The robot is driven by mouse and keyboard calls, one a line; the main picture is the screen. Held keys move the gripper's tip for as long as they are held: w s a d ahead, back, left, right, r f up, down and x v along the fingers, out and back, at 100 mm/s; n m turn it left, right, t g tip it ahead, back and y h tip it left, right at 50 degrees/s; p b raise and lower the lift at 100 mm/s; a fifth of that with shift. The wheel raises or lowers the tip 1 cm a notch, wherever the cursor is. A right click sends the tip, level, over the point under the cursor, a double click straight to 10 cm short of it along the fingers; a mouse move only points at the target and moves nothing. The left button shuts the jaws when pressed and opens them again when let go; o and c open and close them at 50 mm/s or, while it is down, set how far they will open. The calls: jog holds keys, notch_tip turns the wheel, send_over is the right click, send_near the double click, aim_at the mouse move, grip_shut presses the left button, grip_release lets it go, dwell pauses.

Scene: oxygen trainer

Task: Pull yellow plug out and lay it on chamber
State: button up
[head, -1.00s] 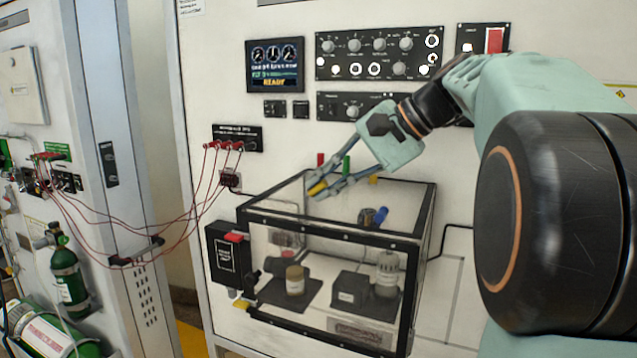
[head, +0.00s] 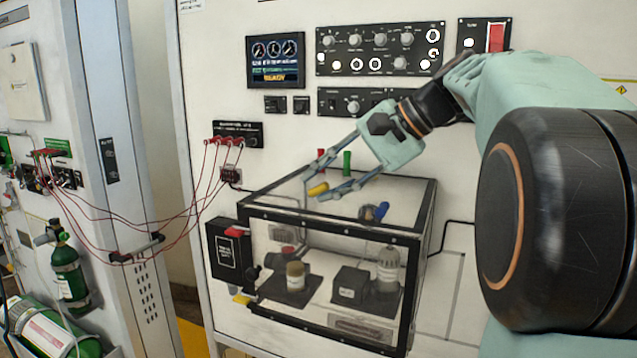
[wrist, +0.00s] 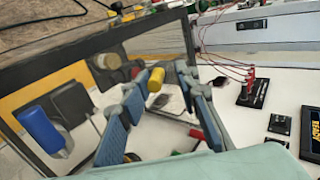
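The yellow plug (head: 318,189) appears to lie on the top of the clear, black-framed chamber (head: 335,236), near its left rear part. My gripper (head: 314,188) is open above the chamber top, with its two fingers spread on either side of the plug. In the wrist view the yellow plug (wrist: 156,80) shows between the fingertips, closer to the left finger. A gap separates it from the right finger. I cannot tell if the left finger touches it.
A blue plug (head: 380,211) stands at the chamber's right part. Red (head: 320,156) and green (head: 347,163) plugs stand behind the chamber top. Red cables (head: 205,180) hang at the left from a black panel. Bottles sit inside the chamber.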

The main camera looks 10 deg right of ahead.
jog(key=v, duration=1.2)
jog(key=shift+s+f, duration=0.1)
dwell(0.4)
